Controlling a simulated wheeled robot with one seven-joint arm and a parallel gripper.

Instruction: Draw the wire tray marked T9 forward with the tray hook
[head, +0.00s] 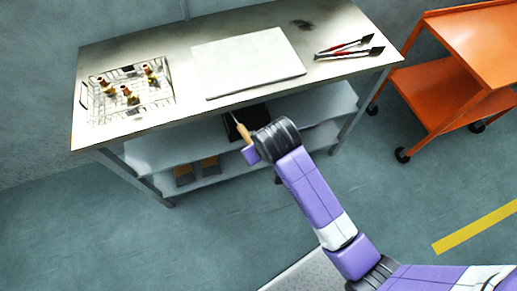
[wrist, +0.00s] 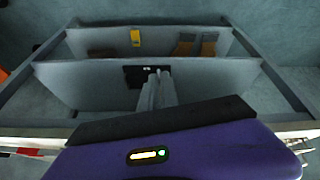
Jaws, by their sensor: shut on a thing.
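No T9 mark is readable. My gripper (head: 248,148) is in front of the table's front edge, well to the right of the wire tray and apart from it. It is shut on the tan handle of the tray hook (head: 243,132), whose thin metal shaft points up toward the table edge. In the wrist view the gripper's grey fingers (wrist: 157,90) show, but the hook cannot be made out.
A white board (head: 248,62) lies mid-table. A black object (head: 246,121) sits on the shelf below and also shows in the wrist view (wrist: 134,77). An orange cart (head: 455,75) stands right. The floor in front is mostly clear.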

